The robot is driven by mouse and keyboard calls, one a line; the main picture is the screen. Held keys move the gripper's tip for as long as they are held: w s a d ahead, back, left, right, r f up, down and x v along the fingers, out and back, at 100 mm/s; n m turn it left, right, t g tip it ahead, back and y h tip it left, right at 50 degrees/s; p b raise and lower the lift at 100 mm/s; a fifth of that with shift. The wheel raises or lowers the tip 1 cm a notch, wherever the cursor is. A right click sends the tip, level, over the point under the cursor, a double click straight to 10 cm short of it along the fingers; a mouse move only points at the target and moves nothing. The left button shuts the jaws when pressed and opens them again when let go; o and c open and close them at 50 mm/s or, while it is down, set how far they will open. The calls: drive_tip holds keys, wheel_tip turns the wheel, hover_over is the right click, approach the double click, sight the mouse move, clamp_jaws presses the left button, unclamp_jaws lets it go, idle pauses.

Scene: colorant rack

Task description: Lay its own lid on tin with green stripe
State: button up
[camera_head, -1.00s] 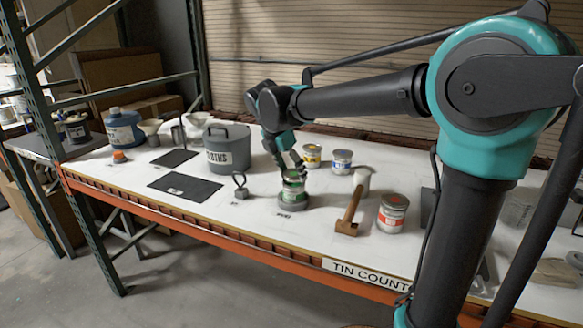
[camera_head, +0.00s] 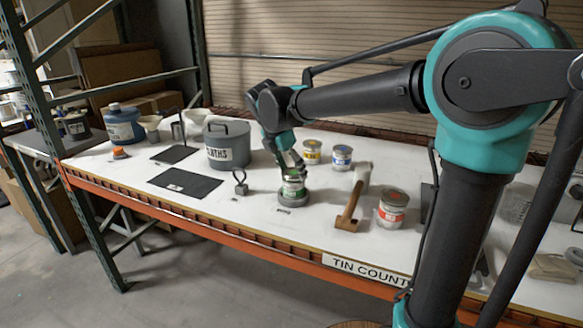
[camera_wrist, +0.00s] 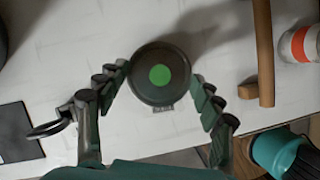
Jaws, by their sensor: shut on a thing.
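The tin with the green stripe (camera_head: 293,188) stands upright on a low grey round base on the white table in the head view. My gripper (camera_head: 296,170) is right over this tin, pointing down. In the wrist view my gripper (camera_wrist: 162,76) is shut on a dark round lid with a green dot (camera_wrist: 160,92), its fingers at either side of the rim. The lid lies level over the tin's mouth and hides the tin in the wrist view. I cannot tell whether lid and tin touch all round.
Yellow (camera_head: 312,152) and blue (camera_head: 341,158) tins are behind. A grey CLOTHS bin (camera_head: 227,146), a small clip-like tool (camera_head: 240,183) and a dark mat (camera_head: 185,184) are to the left.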

drive_tip(key=shift+f, duration=0.15)
drive_tip(key=o, duration=0.8)
drive_tip(key=shift+o, duration=0.2)
